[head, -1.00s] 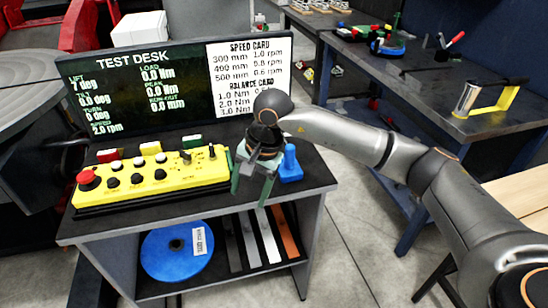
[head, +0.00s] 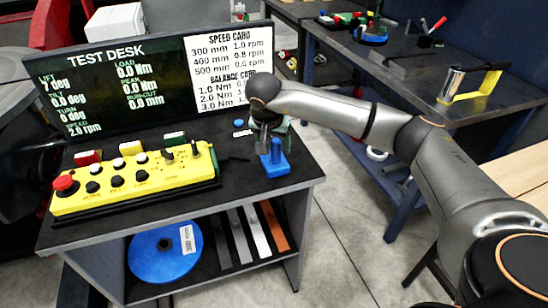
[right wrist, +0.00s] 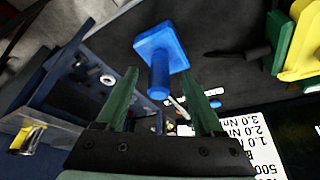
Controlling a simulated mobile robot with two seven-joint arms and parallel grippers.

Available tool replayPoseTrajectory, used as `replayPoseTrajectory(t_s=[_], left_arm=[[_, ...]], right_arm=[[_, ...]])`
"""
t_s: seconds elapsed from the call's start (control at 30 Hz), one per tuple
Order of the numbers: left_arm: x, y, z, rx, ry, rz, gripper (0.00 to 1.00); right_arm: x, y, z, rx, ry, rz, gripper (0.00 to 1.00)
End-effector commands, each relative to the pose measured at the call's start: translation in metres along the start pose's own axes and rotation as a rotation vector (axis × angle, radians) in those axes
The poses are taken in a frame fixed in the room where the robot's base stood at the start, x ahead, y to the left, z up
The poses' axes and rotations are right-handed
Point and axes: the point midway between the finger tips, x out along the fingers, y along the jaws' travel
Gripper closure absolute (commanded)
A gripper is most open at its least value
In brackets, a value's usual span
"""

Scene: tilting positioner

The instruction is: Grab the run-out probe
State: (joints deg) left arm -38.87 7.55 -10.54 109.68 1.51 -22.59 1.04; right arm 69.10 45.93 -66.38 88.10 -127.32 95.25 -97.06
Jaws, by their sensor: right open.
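The blue piece with a square base and an upright round post (head: 274,160), which looks like the run-out probe, stands on the right end of the desk top. In the right wrist view the blue piece (right wrist: 160,62) lies ahead, its post pointing toward the gap between my fingers. My left gripper is not in view.
The yellow control box (head: 135,180) with buttons and levers is left of the blue piece. The test desk screen (head: 110,90) and white card stand behind. A blue disc (head: 165,253) and several bars lie on the shelf below. A workbench (head: 400,80) is at the right.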

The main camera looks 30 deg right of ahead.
Motion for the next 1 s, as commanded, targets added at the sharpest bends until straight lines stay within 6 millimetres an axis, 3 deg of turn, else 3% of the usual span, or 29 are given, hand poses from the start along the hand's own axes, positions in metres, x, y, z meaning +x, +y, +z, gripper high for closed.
replayPoseTrajectory(t_s=[0.23, 0.53, 1.0], left_arm=[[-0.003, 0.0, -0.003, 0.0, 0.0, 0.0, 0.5], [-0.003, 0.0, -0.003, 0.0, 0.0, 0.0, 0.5], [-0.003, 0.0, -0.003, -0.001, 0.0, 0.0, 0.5]], right_arm=[[0.035, 0.001, -0.001, 0.0, -0.002, 0.002, 0.31], [0.041, 0.001, -0.001, -0.001, -0.001, 0.0, 0.31], [0.04, 0.001, -0.001, 0.0, 0.0, 0.0, 0.83]])
